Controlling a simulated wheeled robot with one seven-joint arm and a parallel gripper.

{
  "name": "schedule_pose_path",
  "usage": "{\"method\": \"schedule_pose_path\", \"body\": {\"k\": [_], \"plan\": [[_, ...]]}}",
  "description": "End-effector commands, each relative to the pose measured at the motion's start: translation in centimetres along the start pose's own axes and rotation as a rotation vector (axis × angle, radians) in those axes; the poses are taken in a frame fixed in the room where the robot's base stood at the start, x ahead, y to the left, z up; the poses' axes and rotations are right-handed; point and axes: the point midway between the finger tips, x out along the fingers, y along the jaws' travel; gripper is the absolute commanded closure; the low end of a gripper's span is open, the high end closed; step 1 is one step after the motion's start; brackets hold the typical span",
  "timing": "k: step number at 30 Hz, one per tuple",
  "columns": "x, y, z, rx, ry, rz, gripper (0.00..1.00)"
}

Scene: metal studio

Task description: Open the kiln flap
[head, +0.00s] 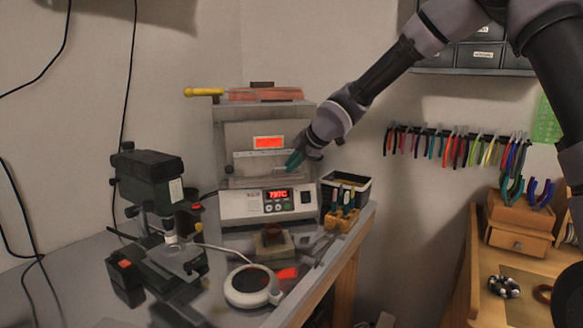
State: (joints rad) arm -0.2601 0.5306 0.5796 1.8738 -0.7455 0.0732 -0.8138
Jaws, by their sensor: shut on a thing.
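The kiln (268,204) is a light grey box on the bench with a control panel and a red lit display at its base. Its flap (240,160) is the front face above the panel, with a glowing orange window (268,142) and a pale horizontal bar (255,153) across it. My gripper (293,160) reaches in from the upper right and is shut at the flap's right side, by the end of the bar. The fingers hide the exact point of contact. The flap looks upright; whether it stands ajar I cannot tell.
A dark drill-like machine (150,180) stands to the left. A tool holder (343,216) and a dark bin (347,184) stand to the right. A round white device (250,287) and a small block (273,242) lie in front.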

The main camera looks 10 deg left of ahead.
Motion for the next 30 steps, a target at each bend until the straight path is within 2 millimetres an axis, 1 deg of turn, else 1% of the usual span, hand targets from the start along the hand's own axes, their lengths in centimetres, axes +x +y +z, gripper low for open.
{"method": "schedule_pose_path", "body": {"k": [4,21,22,24,30], "plan": [[-0.17,0.25,0.06,0.01,0.0,-0.019,1.0],[-0.22,0.24,-0.13,0.013,0.001,-0.035,1.0],[-0.22,0.24,-0.13,0.013,0.001,-0.035,0.82],[-0.22,0.23,-0.13,0.013,0.001,-0.035,0.59],[-0.21,0.2,-0.13,0.013,0.001,-0.035,0.59]]}}
